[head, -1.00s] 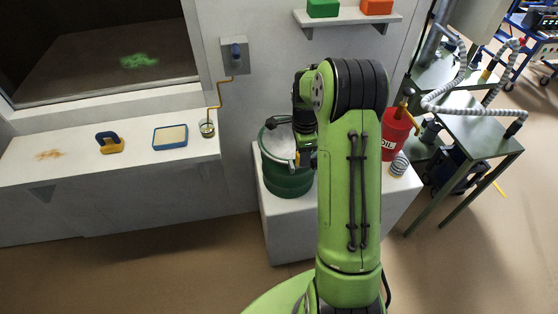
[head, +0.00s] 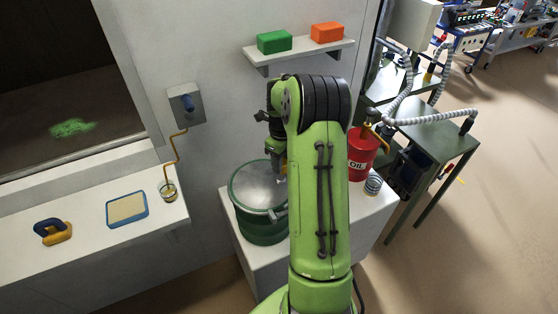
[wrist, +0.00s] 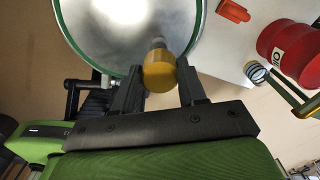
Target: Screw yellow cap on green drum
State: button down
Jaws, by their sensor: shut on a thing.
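The green drum (head: 262,228) stands on a pale block, with a silver top inside a green rim. Its top also fills the upper part of the wrist view (wrist: 105,35). My gripper (wrist: 161,72) is shut on the yellow cap (wrist: 160,76), which sits between the two fingers. A small grey metal piece (wrist: 158,43) shows just beyond the cap, against the drum top near its rim. I cannot tell whether cap and drum touch. In the head view my arm hides part of the drum's right side.
A red oil can (head: 361,155) and a small striped tin (head: 373,184) stand right of the drum. A shelf (head: 300,55) holds a green block and an orange block. A ledge at left holds a blue-rimmed tray (head: 127,209) and a blue-and-yellow tool (head: 52,232).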

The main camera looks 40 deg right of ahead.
aim_at(281, 178)
jog(key=shift+w+f+b, duration=0.15)
jog(key=shift+f+b, duration=0.55)
jog(key=shift+f, duration=0.05)
jog(key=shift+f+b, duration=0.7)
jog(key=shift+f, duration=0.2)
jog(key=shift+f+b, duration=0.65)
jog(key=shift+b, duration=0.05)
jog(key=shift+f+b, duration=0.3)
jog(key=shift+f, duration=0.05)
dwell(0.3)
